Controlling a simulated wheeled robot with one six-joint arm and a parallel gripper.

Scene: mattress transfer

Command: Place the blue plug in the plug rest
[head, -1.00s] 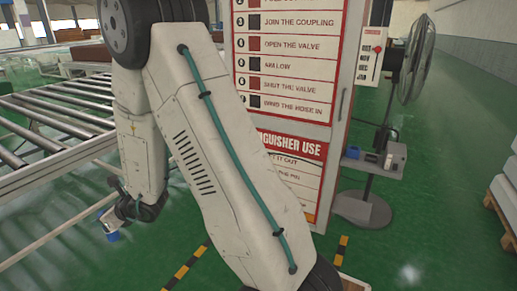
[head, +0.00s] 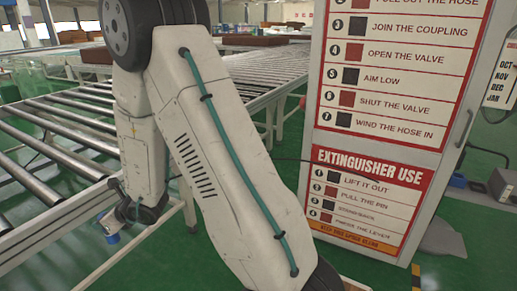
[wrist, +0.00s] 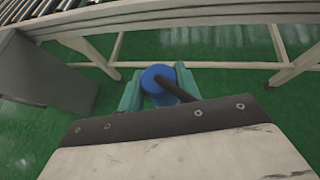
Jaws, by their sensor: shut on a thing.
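My gripper (head: 118,224) hangs at the lower left of the head view, below my arm, beside the roller conveyor. In the wrist view its teal fingers (wrist: 158,92) are shut on the blue plug (wrist: 157,76), whose round blue end faces the camera. A dark cable (wrist: 176,90) leads from the plug back toward the wrist. A bit of the plug (head: 112,239) shows below the gripper in the head view. The plug is held clear of the green floor. I cannot make out the plug rest for certain.
The roller conveyor (head: 50,150) runs along the left and back. A tall sign cabinet (head: 400,60) stands at the right. Partly behind it at the right edge are a grey box (head: 503,186) and a small blue item (head: 457,181). A grey box-shaped body (wrist: 45,75) stands left in the wrist view.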

